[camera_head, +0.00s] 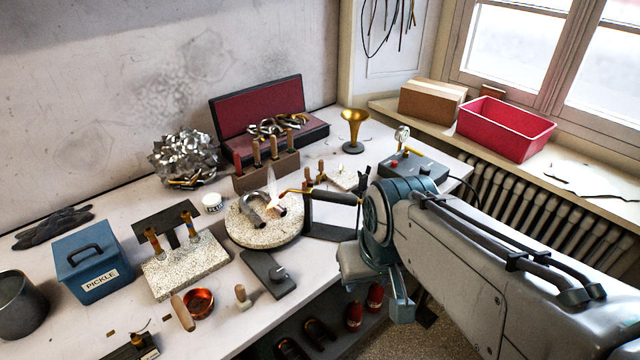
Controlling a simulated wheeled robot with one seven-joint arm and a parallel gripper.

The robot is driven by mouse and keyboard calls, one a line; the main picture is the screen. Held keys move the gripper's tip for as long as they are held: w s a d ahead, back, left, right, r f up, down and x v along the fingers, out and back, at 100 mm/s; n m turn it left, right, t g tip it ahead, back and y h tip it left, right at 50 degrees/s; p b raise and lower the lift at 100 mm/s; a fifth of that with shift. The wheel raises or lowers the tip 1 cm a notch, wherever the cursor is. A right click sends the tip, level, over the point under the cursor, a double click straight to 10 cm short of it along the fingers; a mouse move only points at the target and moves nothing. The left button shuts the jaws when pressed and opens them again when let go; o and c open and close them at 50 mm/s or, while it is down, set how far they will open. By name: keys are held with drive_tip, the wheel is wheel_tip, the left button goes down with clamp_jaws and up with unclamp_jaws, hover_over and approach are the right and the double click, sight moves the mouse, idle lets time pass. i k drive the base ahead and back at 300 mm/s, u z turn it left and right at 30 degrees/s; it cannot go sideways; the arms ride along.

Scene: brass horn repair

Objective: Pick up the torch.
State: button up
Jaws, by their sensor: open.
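The torch (335,197) has a dark handle and a thin brass nozzle pointing left. It rests across a black stand (308,213) near the middle of the bench, with a pale flame and an orange glow at its tip. The flame is over a round, speckled soldering block (247,230) that carries a grey curved metal piece (252,207). My gripper (379,286) is open and hangs below my wrist at the bench's front edge, right of and nearer than the torch. No object shows between its fingers. My wrist covers the area just right of the handle's end.
A control box with a gauge (413,167) and a brass funnel (354,128) stand behind my wrist. A wooden tool rack (266,172) stands behind the block. A dark metal plate (268,272) lies in front of it. A blue pickle box (87,265) stands left.

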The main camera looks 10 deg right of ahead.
sight(316, 194)
drive_tip(key=z, duration=0.55)
drive_tip(key=k, duration=0.6)
drive_tip(key=z, duration=1.05)
drive_tip(key=i, duration=1.45)
drive_tip(key=u, duration=1.05)
drive_tip(key=i, duration=0.5)
drive_tip(key=u, duration=0.6)
